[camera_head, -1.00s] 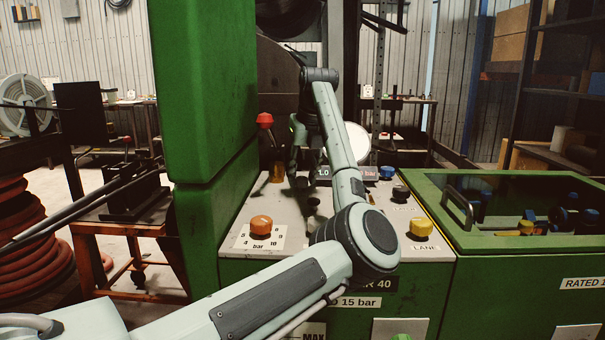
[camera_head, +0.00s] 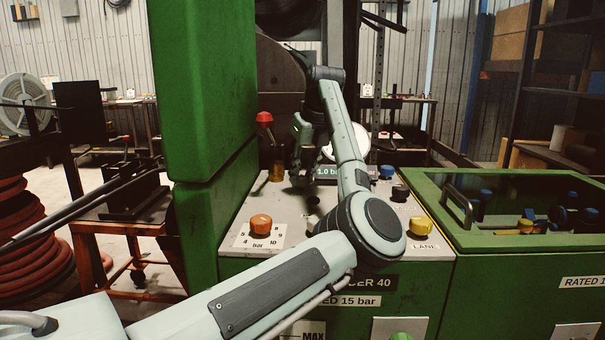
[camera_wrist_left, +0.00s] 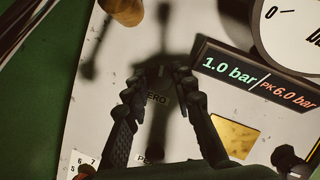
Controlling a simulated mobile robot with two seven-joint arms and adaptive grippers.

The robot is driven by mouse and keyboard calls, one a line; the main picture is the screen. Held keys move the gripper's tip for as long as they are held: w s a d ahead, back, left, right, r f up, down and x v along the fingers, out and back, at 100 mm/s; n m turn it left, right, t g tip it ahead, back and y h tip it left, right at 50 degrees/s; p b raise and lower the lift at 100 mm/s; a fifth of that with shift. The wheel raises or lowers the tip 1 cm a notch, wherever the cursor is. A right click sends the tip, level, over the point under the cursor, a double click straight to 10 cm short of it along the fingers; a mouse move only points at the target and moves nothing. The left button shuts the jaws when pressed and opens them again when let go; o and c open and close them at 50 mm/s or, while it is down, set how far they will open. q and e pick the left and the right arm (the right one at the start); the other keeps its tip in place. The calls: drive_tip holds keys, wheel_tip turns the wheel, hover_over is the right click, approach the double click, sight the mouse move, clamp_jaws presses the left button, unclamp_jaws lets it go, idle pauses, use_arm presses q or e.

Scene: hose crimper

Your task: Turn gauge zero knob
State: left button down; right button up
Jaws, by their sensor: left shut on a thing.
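My left gripper (camera_head: 301,181) reaches down to the back of the light grey control panel, left of the display. In the left wrist view its two black fingers (camera_wrist_left: 160,72) straddle a dark, shadowed spot behind the printed word ZERO. They are shut on the gauge zero knob there, which is dark and hard to make out. The pressure gauge (camera_wrist_left: 293,32) is a white dial at the upper right, also partly visible behind my arm in the head view (camera_head: 360,143). The display (camera_wrist_left: 256,80) beside it reads 1.0 bar and PK 6.0 bar. My right gripper is not in view.
An orange knob (camera_head: 260,224) sits at the panel's front left, a yellow knob (camera_head: 420,225) at front right, with black (camera_head: 400,193) and blue (camera_head: 386,172) knobs behind. A red-topped lever (camera_head: 265,119) stands left of my gripper. A tall green housing (camera_head: 205,90) closes off the left.

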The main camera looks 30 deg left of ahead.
use_arm(q)
drive_tip(key=n+g, duration=0.1)
drive_tip(key=n, duration=0.1)
drive_tip(key=n+g, duration=0.1)
drive_tip(key=n, duration=0.2)
drive_tip(key=shift+w+n, duration=0.15)
drive_tip(key=shift+n, duration=0.15)
drive_tip(key=shift+w+n+g, duration=0.1)
drive_tip(key=shift+n+g, duration=0.7)
drive_tip(key=shift+n, duration=1.3)
drive_tip(key=c, duration=1.5)
unclamp_jaws()
drive_tip(key=shift+c, duration=0.2)
